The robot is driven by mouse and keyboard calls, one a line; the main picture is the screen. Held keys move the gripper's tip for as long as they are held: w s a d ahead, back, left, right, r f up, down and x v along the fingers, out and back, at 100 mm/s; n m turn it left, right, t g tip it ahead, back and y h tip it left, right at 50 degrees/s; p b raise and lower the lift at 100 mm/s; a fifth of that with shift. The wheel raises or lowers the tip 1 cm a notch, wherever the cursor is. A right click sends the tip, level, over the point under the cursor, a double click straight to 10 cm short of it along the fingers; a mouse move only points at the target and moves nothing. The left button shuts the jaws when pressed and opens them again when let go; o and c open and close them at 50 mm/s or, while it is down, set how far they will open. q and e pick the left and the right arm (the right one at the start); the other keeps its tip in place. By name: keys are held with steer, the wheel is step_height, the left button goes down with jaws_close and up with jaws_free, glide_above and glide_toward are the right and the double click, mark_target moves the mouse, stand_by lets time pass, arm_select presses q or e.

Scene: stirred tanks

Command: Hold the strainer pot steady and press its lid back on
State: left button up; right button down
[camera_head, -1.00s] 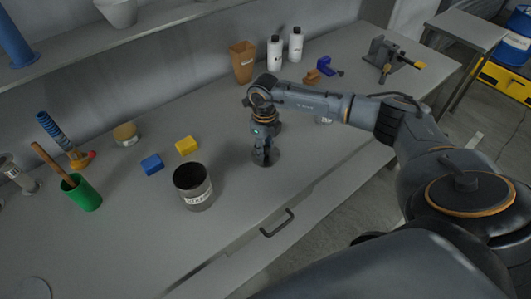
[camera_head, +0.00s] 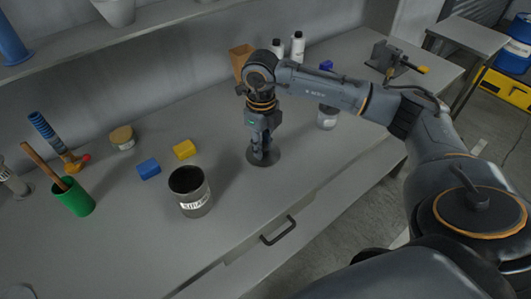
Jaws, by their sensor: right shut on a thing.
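The strainer pot (camera_head: 193,203) is a grey, round pot with a white label. It stands upright on the bench with its dark mouth open. My right gripper (camera_head: 262,148) points down to the right of the pot, apart from it. It is shut on the lid (camera_head: 264,159), a dark round disc below the fingers. The fingers hide the lid's middle, and I cannot tell whether the lid touches the bench. My left gripper is not in view.
A blue block (camera_head: 148,168) and a yellow block (camera_head: 184,149) lie behind the pot. A green cup (camera_head: 76,200) with a wooden handle stands left. The bench in front of the pot is clear.

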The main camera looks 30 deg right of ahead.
arm_select(q)
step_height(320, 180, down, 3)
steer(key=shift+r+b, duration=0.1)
steer(key=shift+b, duration=1.1)
arm_select(e)
steer(key=s+a+r, duration=0.4)
steer(key=s+a, duration=0.2)
steer(key=shift+s+a+r, duration=0.2)
steer(key=shift+s+a, duration=0.05)
steer(key=shift+a, duration=0.05)
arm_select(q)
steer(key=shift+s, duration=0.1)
